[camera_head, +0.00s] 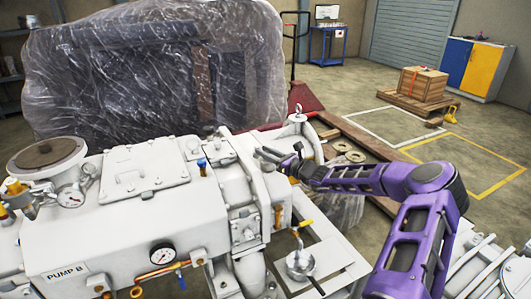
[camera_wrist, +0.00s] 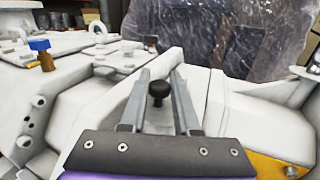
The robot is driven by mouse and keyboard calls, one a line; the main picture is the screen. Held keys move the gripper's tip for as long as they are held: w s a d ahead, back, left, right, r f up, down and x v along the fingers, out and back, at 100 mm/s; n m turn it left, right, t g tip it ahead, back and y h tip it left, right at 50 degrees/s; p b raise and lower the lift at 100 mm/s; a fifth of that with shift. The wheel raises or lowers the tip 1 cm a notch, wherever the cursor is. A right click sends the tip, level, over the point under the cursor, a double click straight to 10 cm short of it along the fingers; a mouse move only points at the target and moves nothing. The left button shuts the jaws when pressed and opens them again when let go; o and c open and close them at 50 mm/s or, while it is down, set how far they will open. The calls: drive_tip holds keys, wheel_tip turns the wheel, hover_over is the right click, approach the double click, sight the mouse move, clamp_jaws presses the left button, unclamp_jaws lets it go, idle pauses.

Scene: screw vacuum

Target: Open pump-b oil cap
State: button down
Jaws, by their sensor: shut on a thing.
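Pump B (camera_head: 110,245) is a large white machine at the lower left of the head view, with its name on the side. My gripper (camera_head: 268,154) is over the right end of its housing. In the wrist view my gripper (camera_wrist: 160,76) has its two grey fingers on either side of a small black knob-like cap (camera_wrist: 158,92) on the white housing. The jaws are shut on this cap. It looks upright and seated on the housing.
A blue-topped brass fitting (camera_wrist: 42,54) stands on the pump at the left of the wrist view. A plastic-wrapped load (camera_head: 150,65) stands behind the pump. A pressure gauge (camera_head: 163,253) is on the pump's front.

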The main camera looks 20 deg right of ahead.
drive_tip(key=m+p, duration=0.1)
drive_tip(key=d+r+m+t+p, duration=0.1)
drive_tip(key=m, duration=0.1)
drive_tip(key=shift+d+r, duration=0.1)
drive_tip(key=m, duration=0.1)
drive_tip(key=d+m+t+p, duration=0.1)
drive_tip(key=m, duration=0.2)
drive_tip(key=shift+d+r+m+t, duration=0.25)
drive_tip(key=shift+m+t, duration=0.05)
drive_tip(key=shift+t, duration=0.1)
drive_tip(key=m, duration=0.2)
drive_tip(key=d+m+t+h, duration=0.1)
drive_tip(key=m, duration=0.1)
drive_tip(key=d+m+h+p, duration=0.1)
drive_tip(key=shift+w+m+t, duration=0.1)
drive_tip(key=shift+m+t, duration=0.3)
drive_tip(key=shift+d+f+m+t+h, duration=0.15)
drive_tip(key=shift+d+m+h, duration=0.3)
drive_tip(key=shift+m, duration=0.7)
drive_tip(key=shift+d+f+m+t+h, duration=0.1)
drive_tip(key=shift+d+m+t+h, duration=0.15)
drive_tip(key=shift+m+h, duration=0.65)
drive_tip(key=shift+d+f+m+t+h, duration=0.1)
drive_tip(key=shift+d+m+t+h, duration=0.2)
drive_tip(key=shift+m, duration=1.05)
drive_tip(key=c, duration=0.6)
unclamp_jaws()
drive_tip(key=shift+p, duration=0.3)
drive_tip(key=shift+c, duration=0.2)
